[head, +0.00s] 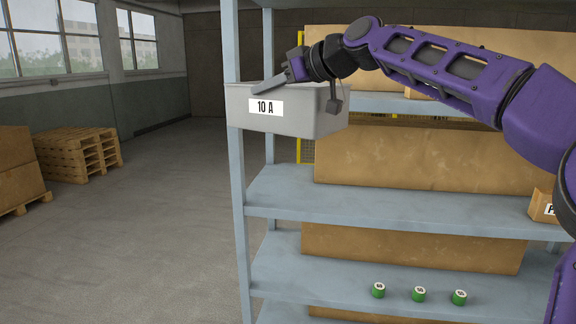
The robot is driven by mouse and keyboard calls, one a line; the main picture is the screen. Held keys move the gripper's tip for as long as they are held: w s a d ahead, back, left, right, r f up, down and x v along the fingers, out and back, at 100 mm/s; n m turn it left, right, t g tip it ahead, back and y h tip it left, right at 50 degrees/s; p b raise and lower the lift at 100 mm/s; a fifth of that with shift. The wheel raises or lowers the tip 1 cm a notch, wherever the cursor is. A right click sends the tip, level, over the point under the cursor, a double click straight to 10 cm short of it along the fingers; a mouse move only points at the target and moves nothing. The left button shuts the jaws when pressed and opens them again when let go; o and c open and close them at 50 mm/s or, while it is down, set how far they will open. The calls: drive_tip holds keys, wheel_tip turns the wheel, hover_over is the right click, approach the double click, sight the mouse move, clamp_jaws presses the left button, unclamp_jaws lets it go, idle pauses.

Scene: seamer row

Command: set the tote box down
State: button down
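The tote box (297,122) is light grey, with a white label reading "10 A" on its front. It is at the upper left of the rack in the head view, overlapping the left front post. It looks level, and no support shows directly beneath it. My gripper (278,84) is at the box's top rim, with a grey finger lying along the rim. It appears shut on the box, though the actual grip is partly hidden. The box's inside is hidden.
The blue-grey rack has a wide shelf (400,210) with free room below the box. A lower shelf (310,280) carries several green cans (419,294). A small carton (543,206) stands at the right. Wooden pallets (78,153) stand at left; the floor (150,220) between is clear.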

sight(269, 122)
drive_tip(key=w+f, duration=0.1)
drive_tip(key=f, duration=0.1)
drive_tip(key=w+f+m+t+h, duration=0.1)
drive_tip(key=f, duration=0.2)
drive_tip(key=w+f+t, duration=0.1)
drive_tip(key=f, duration=0.2)
drive_tip(key=shift+w+d+m+h, duration=0.15)
drive_tip(key=shift+d+m+h, duration=0.1)
drive_tip(key=shift+m+h, duration=0.15)
drive_tip(key=w+d+f+m+t+h, duration=0.2)
drive_tip(key=d+f+m+h, duration=0.15)
drive_tip(key=f, duration=0.75)
drive_tip(key=s+d+f+m+t+h, duration=0.1)
drive_tip(key=s+d+f+m+h, duration=0.1)
drive_tip(key=d+f, duration=0.5)
drive_tip(key=s+d+f+m+t+h, duration=0.1)
drive_tip(key=s+d+f+m+h, duration=0.2)
drive_tip(key=d+f, duration=0.4)
wheel_tip(269, 122, down, 3)
drive_tip(key=shift+d+f+m+h, duration=0.1)
drive_tip(key=shift+d+m+h, duration=0.3)
drive_tip(key=shift+h, duration=0.25)
drive_tip(key=shift+s, duration=0.1)
